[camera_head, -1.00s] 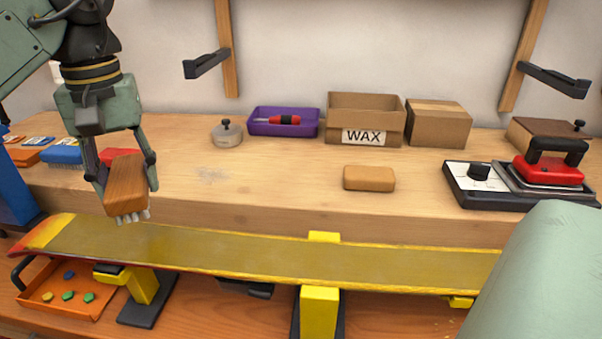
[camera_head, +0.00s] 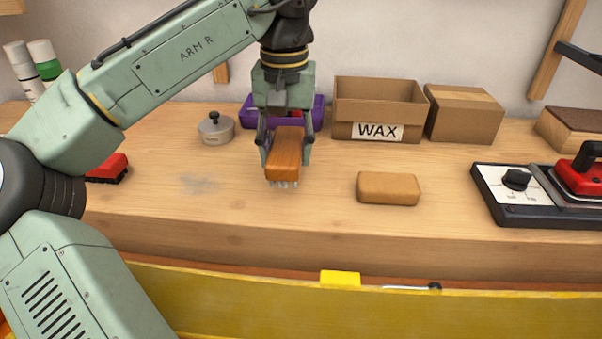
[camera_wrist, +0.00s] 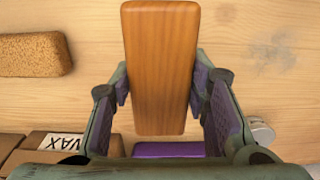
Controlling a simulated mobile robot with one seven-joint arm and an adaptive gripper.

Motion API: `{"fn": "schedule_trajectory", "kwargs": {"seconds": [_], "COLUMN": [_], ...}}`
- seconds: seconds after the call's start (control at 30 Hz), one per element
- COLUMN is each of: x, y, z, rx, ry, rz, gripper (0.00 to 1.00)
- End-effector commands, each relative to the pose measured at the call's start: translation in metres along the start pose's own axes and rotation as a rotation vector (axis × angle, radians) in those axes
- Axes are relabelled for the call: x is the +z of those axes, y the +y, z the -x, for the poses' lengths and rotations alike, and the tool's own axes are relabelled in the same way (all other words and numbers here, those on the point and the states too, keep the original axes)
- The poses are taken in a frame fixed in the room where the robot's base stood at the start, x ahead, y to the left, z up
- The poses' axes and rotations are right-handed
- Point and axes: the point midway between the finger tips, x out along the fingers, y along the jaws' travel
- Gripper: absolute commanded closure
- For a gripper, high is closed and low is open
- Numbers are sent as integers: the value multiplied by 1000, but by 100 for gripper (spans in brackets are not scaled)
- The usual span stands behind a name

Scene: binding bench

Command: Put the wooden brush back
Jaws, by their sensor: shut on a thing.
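My gripper (camera_head: 286,146) is shut on the wooden brush (camera_head: 284,158), one finger on each side of its block. The brush has an orange-brown wooden back and pale bristles pointing down. It is held over the bench top (camera_head: 230,215), in front of the purple tray (camera_head: 318,113); I cannot tell how far the bristles are above the wood. In the wrist view the brush (camera_wrist: 160,70) lies lengthwise between the two fingers, with part of the purple tray (camera_wrist: 168,149) beyond it.
A tan block (camera_head: 388,188) lies right of the brush. The open WAX box (camera_head: 375,112) and a closed carton (camera_head: 463,115) stand behind. A round lidded weight (camera_head: 215,129) and a red brush (camera_head: 108,168) are left. An iron on its base (camera_head: 530,196) is right. A yellow board (camera_head: 400,315) runs along the front.

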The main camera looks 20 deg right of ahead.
Motion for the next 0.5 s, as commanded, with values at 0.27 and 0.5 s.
{"fn": "schedule_trajectory", "kwargs": {"seconds": [0.27,0.5], "x": [1,1], "y": [0,1], "z": [-25,-50], "rx": [-2,1], "ry": [1,2], "rz": [2,1], "gripper": [84,84]}}
